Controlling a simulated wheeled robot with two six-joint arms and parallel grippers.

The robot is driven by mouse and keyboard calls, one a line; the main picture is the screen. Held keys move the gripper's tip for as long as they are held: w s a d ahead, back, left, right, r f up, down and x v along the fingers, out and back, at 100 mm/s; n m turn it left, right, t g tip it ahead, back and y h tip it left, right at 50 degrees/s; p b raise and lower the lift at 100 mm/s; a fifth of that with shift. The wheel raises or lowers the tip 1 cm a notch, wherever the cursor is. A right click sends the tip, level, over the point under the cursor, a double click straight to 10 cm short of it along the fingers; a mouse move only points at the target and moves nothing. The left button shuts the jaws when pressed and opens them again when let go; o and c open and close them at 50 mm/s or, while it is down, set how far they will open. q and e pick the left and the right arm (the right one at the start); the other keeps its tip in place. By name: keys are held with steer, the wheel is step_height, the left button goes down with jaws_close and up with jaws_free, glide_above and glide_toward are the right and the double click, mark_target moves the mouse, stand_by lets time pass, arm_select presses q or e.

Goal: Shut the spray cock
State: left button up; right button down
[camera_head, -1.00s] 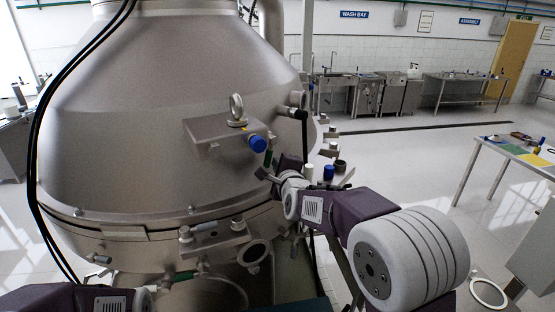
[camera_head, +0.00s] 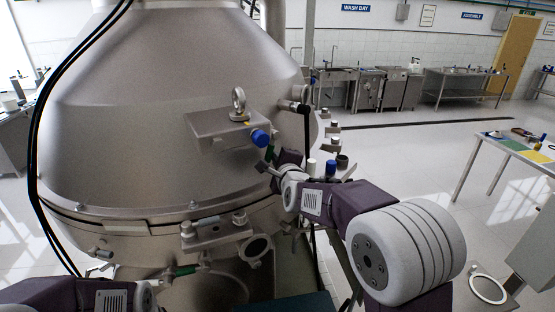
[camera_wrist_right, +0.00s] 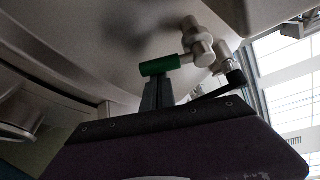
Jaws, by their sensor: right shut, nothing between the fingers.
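A small metal cock with a green handle (camera_wrist_right: 160,66) sits on the separator's underside in the right wrist view. The green handle also shows in the head view (camera_head: 269,153), below a blue knob (camera_head: 260,138). I cannot tell for certain that it is the spray cock. My right gripper (camera_head: 264,167) is shut and empty, its fingertips (camera_wrist_right: 157,85) right at the green handle, touching or very close. A second green handle (camera_head: 186,270) shows low on the separator. My left wrist shows at the bottom left, but its fingers are out of view.
The large steel separator (camera_head: 160,120) fills the left and middle. A bracket with an eye bolt (camera_head: 238,103) juts out above the right gripper. A dark lever (camera_head: 306,125) hangs right of it. A table (camera_head: 520,150) stands at the right; the floor between is mostly clear.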

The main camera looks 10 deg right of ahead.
mark_target(269, 156)
steer(key=shift+a+m, duration=0.15)
steer(key=shift+m, duration=0.15)
steer(key=shift+s+a+r+g+b, duration=0.1)
steer(key=shift+g+b, duration=0.2)
steer(key=shift+s+a+r+m+g+y, duration=0.2)
steer(key=shift+a+r+m+g+y, duration=0.15)
steer(key=shift+m, duration=0.25)
steer(key=shift+s+a+r+m+g+y, duration=0.2)
steer(key=shift+a+m+g+y, duration=0.15)
steer(key=shift+m, duration=0.25)
steer(key=shift+s+a+r+m+g+y+p, duration=0.3)
steer(key=shift+a+r+m+g+p, duration=0.1)
steer(key=shift+m+p, duration=0.25)
steer(key=m+p, duration=0.1)
steer(key=a+r+g+y+p, duration=0.1)
steer(key=p, duration=0.1)
steer(key=shift+s+a+r+m, duration=0.1)
steer(key=shift+s+r+m, duration=0.2)
steer(key=shift+s+m, duration=0.05)
steer(key=shift+r+p, duration=0.15)
steer(key=shift+p, duration=0.2)
